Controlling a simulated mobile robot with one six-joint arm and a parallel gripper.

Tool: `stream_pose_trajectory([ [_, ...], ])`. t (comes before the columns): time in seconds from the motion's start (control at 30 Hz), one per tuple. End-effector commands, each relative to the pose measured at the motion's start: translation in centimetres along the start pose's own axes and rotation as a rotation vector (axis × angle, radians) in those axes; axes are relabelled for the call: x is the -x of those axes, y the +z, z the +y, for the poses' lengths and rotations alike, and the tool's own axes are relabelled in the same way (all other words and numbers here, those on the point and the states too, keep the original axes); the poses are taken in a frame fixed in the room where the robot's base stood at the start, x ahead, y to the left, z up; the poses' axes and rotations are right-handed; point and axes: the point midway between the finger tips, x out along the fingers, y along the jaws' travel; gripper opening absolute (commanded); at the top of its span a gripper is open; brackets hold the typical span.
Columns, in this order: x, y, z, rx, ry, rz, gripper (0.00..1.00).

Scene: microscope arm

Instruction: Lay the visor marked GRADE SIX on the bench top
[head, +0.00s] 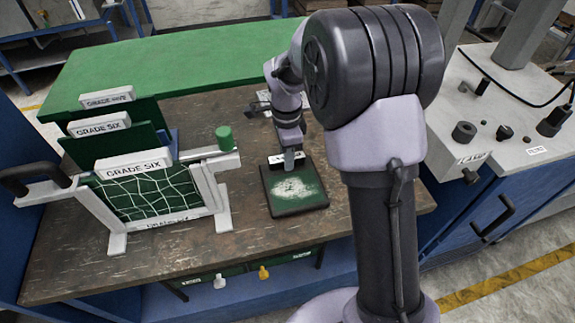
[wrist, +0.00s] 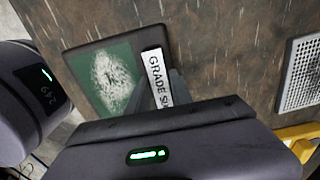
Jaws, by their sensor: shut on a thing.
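The visor marked GRADE SIX has a dark-framed green panel with a white cloudy patch (head: 300,190) and a white label tab. It also shows in the wrist view (wrist: 112,80), where the end of the lettering is hidden by a finger. My gripper (head: 289,162) is shut on the label tab; its fingers show in the wrist view (wrist: 178,88). The panel looks flat over the bench top (head: 235,240); I cannot tell whether it touches. Another visor labelled GRADE SIX (head: 150,192), with white net-like lines, stands at the front of the white rack (head: 222,200).
Behind it in the rack are another GRADE SIX label (head: 99,124) and a GRADE FIVE label (head: 106,97). A green knob (head: 224,138) tops the rack's right side. A perforated plate (wrist: 302,75) lies at right in the wrist view. Bench front is clear.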

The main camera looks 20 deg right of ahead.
Motion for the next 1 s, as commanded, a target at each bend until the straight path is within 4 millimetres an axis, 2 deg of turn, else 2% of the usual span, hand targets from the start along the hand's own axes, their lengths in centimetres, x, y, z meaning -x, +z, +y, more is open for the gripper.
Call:
stream_pose_trajectory([
  [0.03,-1.3,0.0,0.1,0.000,0.002,0.000,0.00],
  [0.07,-1.4,0.0,0.1,0.000,0.002,-0.001,0.00],
  [0.37,-1.5,0.0,0.0,0.000,0.000,0.000,0.00],
  [0.4,-1.5,0.0,0.0,0.001,0.001,0.000,0.31],
  [0.5,-1.4,0.0,0.0,0.001,0.001,0.000,0.49],
  [0.8,-1.2,0.0,0.0,0.001,0.000,0.000,0.49],
  [0.87,-0.4,0.0,0.0,0.001,-0.001,0.000,0.49],
  [1.0,3.4,0.0,-0.1,0.000,-0.003,0.000,0.49],
])
